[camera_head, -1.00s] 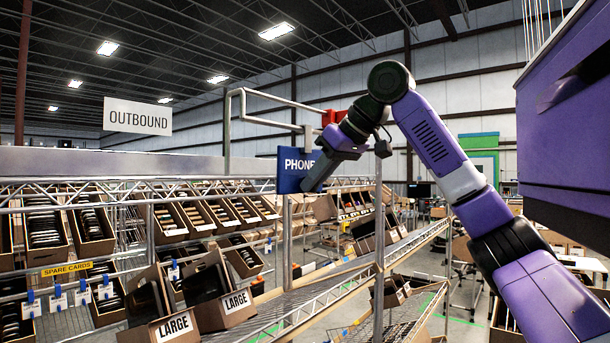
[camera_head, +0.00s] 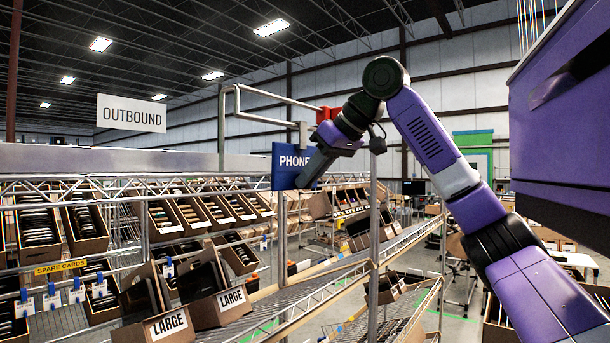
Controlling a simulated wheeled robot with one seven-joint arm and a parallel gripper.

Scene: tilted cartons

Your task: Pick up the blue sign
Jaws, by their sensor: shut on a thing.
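The blue sign (camera_head: 286,172) with white letters reading "PHONE" is upright near the middle of the head view, at the end of the upper rack rail. My gripper (camera_head: 306,180) reaches in from the right and is shut on the sign's right part, covering the end of its lettering. The fingers overlap the right edge of the sign. A grey bracket hangs just above the sign, and I cannot tell whether the two still touch.
A wire rack (camera_head: 140,200) with several tilted cartons fills the left. Two cartons marked LARGE (camera_head: 232,298) sit low in front. A metal pole (camera_head: 374,230) stands right of the sign. An OUTBOUND sign (camera_head: 131,114) hangs at upper left.

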